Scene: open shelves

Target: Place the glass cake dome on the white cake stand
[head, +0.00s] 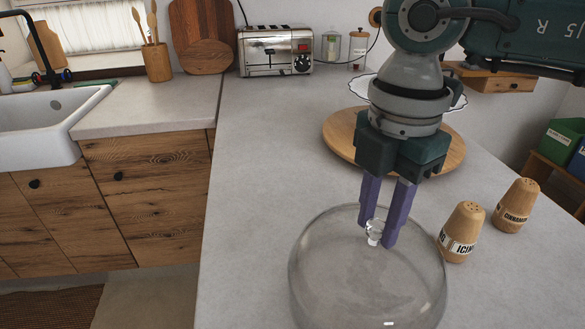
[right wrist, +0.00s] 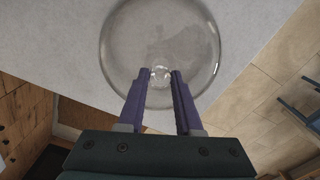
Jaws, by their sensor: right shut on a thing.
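The glass cake dome (head: 335,265) is clear and round, at the bottom middle of the head view, its lower edge cut off. My right gripper (head: 377,234) is above it, pointing down, with its purple fingers shut on the dome's small glass knob. The right wrist view shows the gripper (right wrist: 161,74) around the knob with the dome (right wrist: 125,45) beyond it. I cannot tell whether the dome touches the counter. A white plate-like top with a dark scalloped edge (head: 359,86), apparently the cake stand, shows behind my right arm, which hides much of it. My left gripper is not in view.
A round wooden board (head: 342,137) lies partly behind the right gripper. Two wooden shakers (head: 461,228) (head: 516,204) stand right of the dome. A toaster (head: 275,52) and small jars are at the back. The counter left of the dome (head: 250,200) is clear.

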